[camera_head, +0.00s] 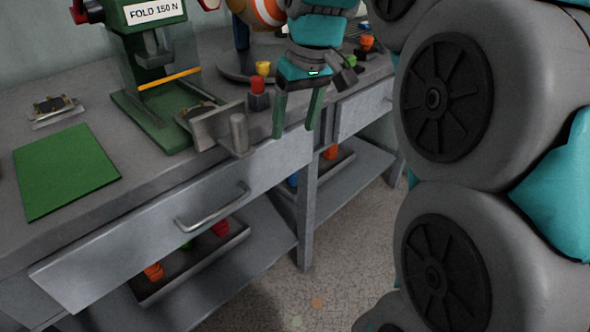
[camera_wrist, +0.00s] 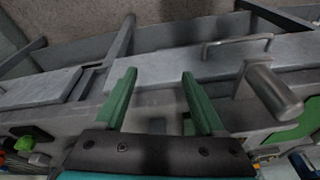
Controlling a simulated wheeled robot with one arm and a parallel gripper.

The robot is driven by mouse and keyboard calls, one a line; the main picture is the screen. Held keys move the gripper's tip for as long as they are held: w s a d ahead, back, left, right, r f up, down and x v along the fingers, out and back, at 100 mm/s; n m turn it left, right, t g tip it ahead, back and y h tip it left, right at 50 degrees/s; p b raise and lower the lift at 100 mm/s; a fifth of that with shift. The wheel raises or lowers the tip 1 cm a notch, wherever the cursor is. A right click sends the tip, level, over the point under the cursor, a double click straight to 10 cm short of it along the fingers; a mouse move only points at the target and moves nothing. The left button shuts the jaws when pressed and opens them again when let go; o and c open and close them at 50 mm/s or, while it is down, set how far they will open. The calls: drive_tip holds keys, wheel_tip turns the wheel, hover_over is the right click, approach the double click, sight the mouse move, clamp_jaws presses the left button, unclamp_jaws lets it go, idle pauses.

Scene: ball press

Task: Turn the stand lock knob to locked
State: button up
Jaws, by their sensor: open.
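The round dark stand base (camera_head: 232,72) is at the back of the bench in the head view, with an orange-and-white striped ball (camera_head: 266,12) above it. A small yellow knob (camera_head: 263,68) sits at the base's front right, and a red cap on a dark block (camera_head: 258,86) stands just before it. I cannot tell which is the lock knob or read its setting. My gripper (camera_head: 298,120) is open and empty, right of and nearer than both. In the wrist view its green fingers (camera_wrist: 158,80) are apart over the bench's front edge, with nothing between them.
A green press (camera_head: 155,75) labelled "FOLD 150 N" stands left, with a metal plate and upright cylinder (camera_head: 238,132) at the bench edge; the cylinder also shows in the wrist view (camera_wrist: 272,90). A green mat (camera_head: 66,170) lies left. A drawer handle (camera_head: 213,208) projects below.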

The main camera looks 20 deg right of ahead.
drive_tip(key=s+a+f+g, duration=0.1)
drive_tip(key=s+a+f, duration=0.2)
drive_tip(key=s+f, duration=0.2)
drive_tip(key=shift+f, duration=0.4)
drive_tip(key=shift+a, duration=0.15)
drive_tip(key=s+a+f+m+g+h, duration=0.1)
drive_tip(key=s+a+f+g, duration=0.2)
drive_tip(key=s+f, duration=1.1)
drive_tip(key=s+a, duration=0.1)
drive_tip(key=s, duration=0.3)
drive_tip(key=shift+s+f, duration=0.3)
drive_tip(key=shift+f, duration=0.05)
